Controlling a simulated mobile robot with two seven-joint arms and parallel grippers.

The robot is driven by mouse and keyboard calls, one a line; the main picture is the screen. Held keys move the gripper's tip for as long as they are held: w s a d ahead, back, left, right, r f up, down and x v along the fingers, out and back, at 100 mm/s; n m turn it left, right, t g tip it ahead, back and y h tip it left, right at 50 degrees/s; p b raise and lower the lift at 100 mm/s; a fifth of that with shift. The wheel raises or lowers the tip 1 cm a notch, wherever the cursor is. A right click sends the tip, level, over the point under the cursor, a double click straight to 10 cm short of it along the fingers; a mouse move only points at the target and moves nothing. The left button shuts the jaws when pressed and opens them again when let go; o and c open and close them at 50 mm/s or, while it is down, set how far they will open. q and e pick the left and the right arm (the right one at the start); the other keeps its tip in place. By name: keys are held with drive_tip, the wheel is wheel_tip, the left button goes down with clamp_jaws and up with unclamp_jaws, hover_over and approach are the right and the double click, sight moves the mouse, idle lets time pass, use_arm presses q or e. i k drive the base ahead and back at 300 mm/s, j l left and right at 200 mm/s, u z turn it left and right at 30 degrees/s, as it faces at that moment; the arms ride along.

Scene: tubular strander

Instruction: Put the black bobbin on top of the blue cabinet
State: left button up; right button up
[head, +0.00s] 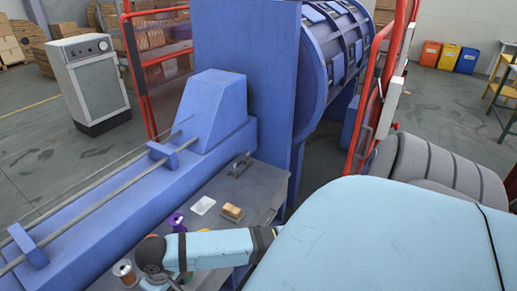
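I cannot make out a black bobbin in the head view. A purple spool (176,222) and a copper-coloured spool (123,272) stand on a grey worktop (262,178) beside the blue machine. I cannot tell whether a blue cabinet lies under this worktop. My light blue arm (215,249) comes in from the right and crosses low over the worktop, hiding part of it. Its dark wrist joint (150,252) is close to the copper spool. No gripper fingers are visible, and my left arm does not show.
A white dish (203,205), a wooden block (231,212) and a dark handled item (240,165) lie on the worktop. The blue machine (245,75) rises behind it. A grey-white cabinet (95,85) stands back left on open floor. Red guards flank the machine; coloured bins (448,57) stand far right.

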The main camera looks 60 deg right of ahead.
sight(252, 183)
drive_tip(key=k+l, duration=0.15)
drive_tip(key=l, duration=0.25)
drive_tip(key=k+l, duration=0.1)
drive_tip(key=l, duration=1.05)
drive_tip(key=i+l, duration=0.1)
drive_tip(key=l, duration=0.3)
drive_tip(key=i+l, duration=0.1)
drive_tip(key=l, duration=0.3)
drive_tip(key=i+l, duration=0.25)
drive_tip(key=i+l+u, duration=0.1)
drive_tip(key=l, duration=0.3)
drive_tip(key=i, duration=0.1)
